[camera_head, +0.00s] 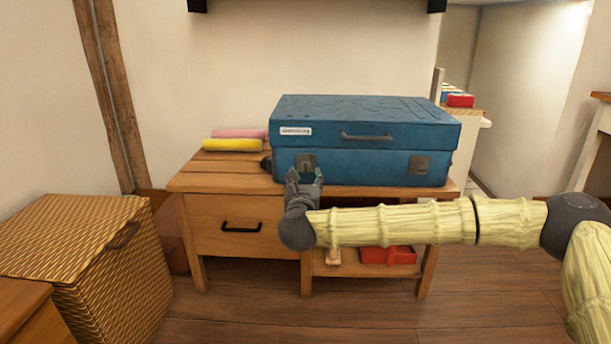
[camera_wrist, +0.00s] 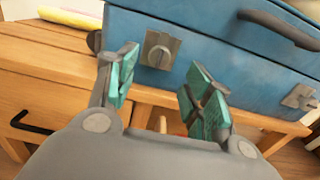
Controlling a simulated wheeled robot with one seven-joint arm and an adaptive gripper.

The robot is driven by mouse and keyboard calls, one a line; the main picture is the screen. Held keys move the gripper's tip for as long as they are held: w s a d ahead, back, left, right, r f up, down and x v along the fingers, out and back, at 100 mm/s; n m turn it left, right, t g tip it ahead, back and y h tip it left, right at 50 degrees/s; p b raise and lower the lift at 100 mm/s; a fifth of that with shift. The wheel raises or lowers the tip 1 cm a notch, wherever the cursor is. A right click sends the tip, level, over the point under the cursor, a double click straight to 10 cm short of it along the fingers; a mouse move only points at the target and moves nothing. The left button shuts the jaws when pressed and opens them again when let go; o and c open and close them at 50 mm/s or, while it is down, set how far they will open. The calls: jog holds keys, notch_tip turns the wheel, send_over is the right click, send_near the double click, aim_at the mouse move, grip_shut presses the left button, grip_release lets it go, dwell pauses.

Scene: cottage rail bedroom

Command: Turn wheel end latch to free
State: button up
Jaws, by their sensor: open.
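A closed blue suitcase (camera_head: 345,165) lies on the wooden bench, its front facing me. A grey latch (camera_head: 306,162) is on its left front; in the wrist view this latch (camera_wrist: 160,50) shows a round knob with an upright slot or ridge. A dark round wheel (camera_wrist: 94,41) sits at the suitcase's left end, so this is the wheel end latch. A second latch (camera_head: 419,165) is on the right front, also at the right edge of the wrist view (camera_wrist: 299,97). My gripper (camera_wrist: 163,82) is open and empty, its teal fingers pointing at the left latch, apart from it.
The wooden bench (camera_head: 190,182) has a drawer with a black handle (camera_head: 241,228) and a shelf holding a red box (camera_head: 385,255). Yellow (camera_head: 232,145) and pink rolls lie left of the suitcase. A wicker basket (camera_head: 90,265) stands at left.

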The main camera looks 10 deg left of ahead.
aim_at(306, 167)
jog(key=w, duration=0.1)
jog(key=w+b, duration=0.1)
jog(key=w, duration=0.1)
jog(key=w+b, duration=0.1)
jog(key=w, duration=0.1)
jog(key=shift+a+f, duration=0.2)
jog(key=shift+a, duration=0.15)
jog(key=shift+w+a+r+b, duration=0.15)
jog(key=shift+w+b, duration=0.3)
jog(key=shift+w, duration=0.45)
jog(key=c, duration=1.1)
